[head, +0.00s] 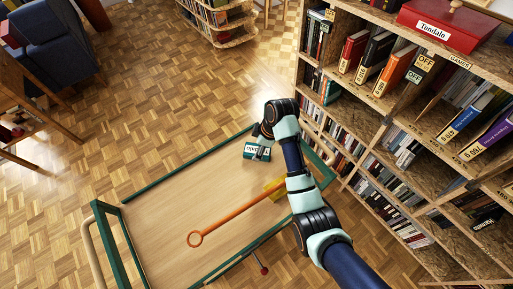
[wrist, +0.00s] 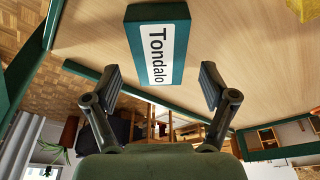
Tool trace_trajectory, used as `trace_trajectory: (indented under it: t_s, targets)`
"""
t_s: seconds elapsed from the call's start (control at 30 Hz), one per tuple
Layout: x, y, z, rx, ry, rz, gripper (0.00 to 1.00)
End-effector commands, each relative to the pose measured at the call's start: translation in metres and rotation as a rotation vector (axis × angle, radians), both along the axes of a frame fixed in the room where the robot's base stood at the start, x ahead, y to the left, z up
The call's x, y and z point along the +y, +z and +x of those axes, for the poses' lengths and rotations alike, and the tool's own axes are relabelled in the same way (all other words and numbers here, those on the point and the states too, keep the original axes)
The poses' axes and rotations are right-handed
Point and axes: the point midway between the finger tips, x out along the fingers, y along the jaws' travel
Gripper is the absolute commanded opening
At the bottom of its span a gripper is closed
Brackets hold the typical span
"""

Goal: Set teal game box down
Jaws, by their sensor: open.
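The teal game box (head: 257,152), with a white label, rests on the wooden tray of a green-edged cart (head: 165,205), near its far edge. In the wrist view the teal game box (wrist: 180,82) shows its label reading "Tondalo". My gripper (wrist: 160,78) is open, with one finger on each side of the box's near end and a visible gap on both sides. In the head view my gripper (head: 259,138) is at the box, partly hidden by my wrist.
An orange rod with a ring (head: 236,213) and a yellow object (head: 274,187) lie on the cart. A tall bookshelf (head: 375,130) stands close on the right, with a red box (head: 447,24) on it. The cart's left part is clear.

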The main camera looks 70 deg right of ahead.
Motion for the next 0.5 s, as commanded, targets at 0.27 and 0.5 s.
trace_trajectory:
  t_s: [0.27,0.5]
  targets:
    - [-0.004,0.067,-0.018,-0.001,-0.002,-0.001,0.84]
    - [-0.005,0.083,-0.023,0.0,-0.001,0.0,0.84]
